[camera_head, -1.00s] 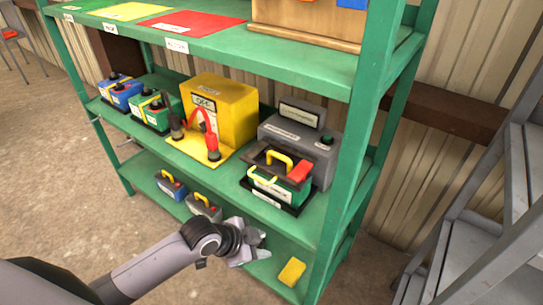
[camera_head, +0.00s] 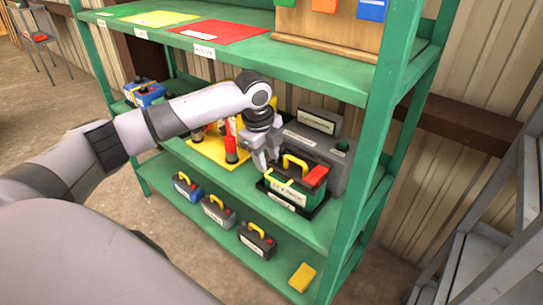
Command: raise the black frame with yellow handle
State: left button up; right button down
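The black frame (camera_head: 290,172) with its yellow handle (camera_head: 297,161) sits over a green battery (camera_head: 286,190) on the middle shelf. A red piece (camera_head: 315,176) is at its right end. My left gripper (camera_head: 262,163) is just left of the yellow handle, pointing down, with its fingers apart and nothing seen between them. It looks close to the frame's left end, but I cannot tell whether it touches. My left arm hides part of the middle shelf. My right gripper is not in view.
A grey box (camera_head: 322,150) stands right behind the battery. A yellow unit with red and black clamps (camera_head: 231,150) is to the left, partly hidden. The green upright (camera_head: 370,150) is close on the right. Several batteries and a yellow block (camera_head: 302,277) are on the lower shelf.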

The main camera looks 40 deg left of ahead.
aim_at(271, 179)
pick_arm(q)
jog(key=shift+w+f, duration=0.25)
jog(key=shift+f, duration=0.9)
jog(key=shift+w+f, duration=0.2)
jog(key=shift+f, duration=0.95)
jog(key=shift+w+f, duration=0.25)
jog(key=shift+f, duration=0.9)
jog(key=shift+d, duration=0.1)
jog(key=c, duration=0.7)
